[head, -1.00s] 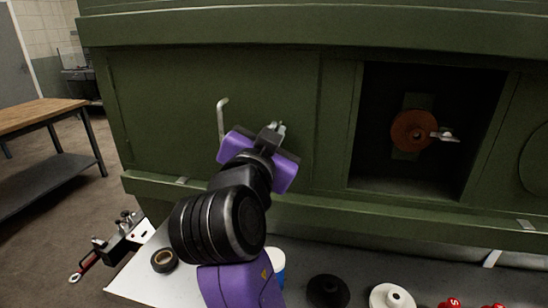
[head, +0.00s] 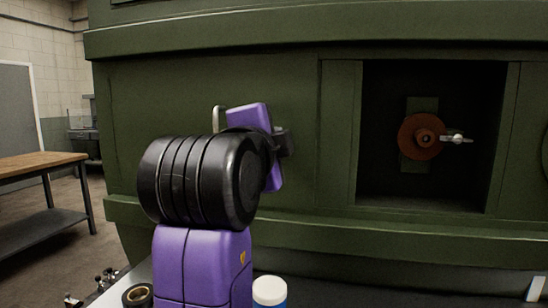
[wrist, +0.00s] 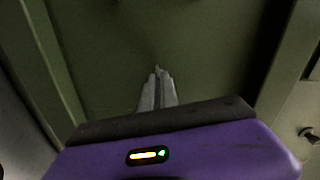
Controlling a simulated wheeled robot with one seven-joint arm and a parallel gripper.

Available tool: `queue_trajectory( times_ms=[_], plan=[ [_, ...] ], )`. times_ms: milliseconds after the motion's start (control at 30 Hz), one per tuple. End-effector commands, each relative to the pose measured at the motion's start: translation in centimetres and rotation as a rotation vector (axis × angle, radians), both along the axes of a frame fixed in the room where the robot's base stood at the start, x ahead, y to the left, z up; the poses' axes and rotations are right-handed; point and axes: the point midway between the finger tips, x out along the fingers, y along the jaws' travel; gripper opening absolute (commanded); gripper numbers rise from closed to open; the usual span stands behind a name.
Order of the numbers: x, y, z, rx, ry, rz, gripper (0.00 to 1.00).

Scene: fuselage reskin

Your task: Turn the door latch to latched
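A bent silver handle (head: 216,117) stands on the green door panel (head: 160,85); my gripper and arm partly cover it, and its lower part is hidden. It looks like the door latch, but I cannot tell its setting. My purple gripper (head: 283,142) is just right of the handle in the head view, facing the panel, with its fingertips hidden there. In the wrist view my gripper (wrist: 157,88) has its grey fingers close together, with nothing visible between them and the green panel ahead. The handle is not clearly seen in the wrist view.
Below, a white-lidded container (head: 269,291) and a dark ring (head: 137,296) sit on the bench. A wooden-topped table (head: 40,163) stands at left.

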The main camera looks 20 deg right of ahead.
Motion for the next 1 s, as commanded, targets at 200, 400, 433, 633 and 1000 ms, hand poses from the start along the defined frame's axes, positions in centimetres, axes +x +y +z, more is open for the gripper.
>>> queue_trajectory(
  times_ms=[200,400,433,633,1000],
  plan=[
    [0.00,-0.04,-0.42,0.109,-0.075,-0.001,0.00],
    [0.01,-0.08,-0.31,0.163,-0.115,-0.002,0.00],
    [0.00,-0.08,-0.30,0.169,-0.119,-0.002,0.00],
    [0.00,-0.10,-0.24,0.187,-0.132,-0.003,0.00],
    [0.00,-0.11,-0.22,0.189,-0.133,-0.003,0.08]
  ],
)
